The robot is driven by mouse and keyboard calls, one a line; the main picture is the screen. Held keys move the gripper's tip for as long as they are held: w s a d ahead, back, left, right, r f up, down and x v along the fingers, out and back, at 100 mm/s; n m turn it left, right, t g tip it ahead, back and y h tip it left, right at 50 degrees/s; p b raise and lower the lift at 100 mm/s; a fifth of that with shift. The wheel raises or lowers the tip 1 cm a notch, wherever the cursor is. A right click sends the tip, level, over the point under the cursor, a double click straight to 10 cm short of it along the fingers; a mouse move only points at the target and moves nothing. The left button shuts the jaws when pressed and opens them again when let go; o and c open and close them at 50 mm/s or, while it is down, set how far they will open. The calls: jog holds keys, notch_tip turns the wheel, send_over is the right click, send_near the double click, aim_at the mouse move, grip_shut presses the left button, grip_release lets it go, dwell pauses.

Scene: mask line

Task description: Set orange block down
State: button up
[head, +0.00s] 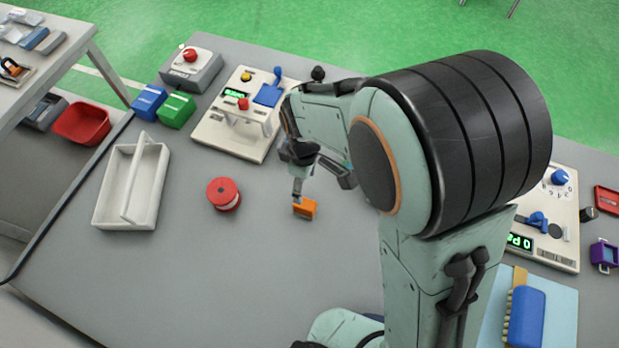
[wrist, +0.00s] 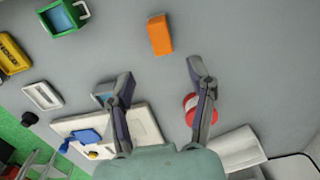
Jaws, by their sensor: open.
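A small orange block (head: 305,208) rests on the grey table, near the middle of the head view. It also shows in the wrist view (wrist: 160,35), beyond the fingertips and between their lines, apart from both. My gripper (head: 322,186) is above the table by the block, with one finger overlapping the block's edge in the head view. In the wrist view my gripper (wrist: 157,76) has its two fingers spread wide with nothing between them. The gap in height between fingers and table is hard to judge.
A red spool (head: 223,194) stands left of the block, with a white handled tray (head: 132,190) farther left. A control panel (head: 218,139) lies behind, beside green (head: 176,109) and blue (head: 149,102) boxes. The table in front of the block is clear; my arm hides much of the right side.

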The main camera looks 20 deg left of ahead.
jog(key=s+d+r+m, duration=0.1)
jog(key=d+r+m, duration=0.65)
jog(key=d, duration=0.35)
jog(key=s+d+r+m, duration=0.5)
jog(key=s+d+m, duration=0.4)
jog(key=s, duration=0.1)
jog(key=shift+s+d+y, duration=0.2)
jog(key=shift+y, duration=0.2)
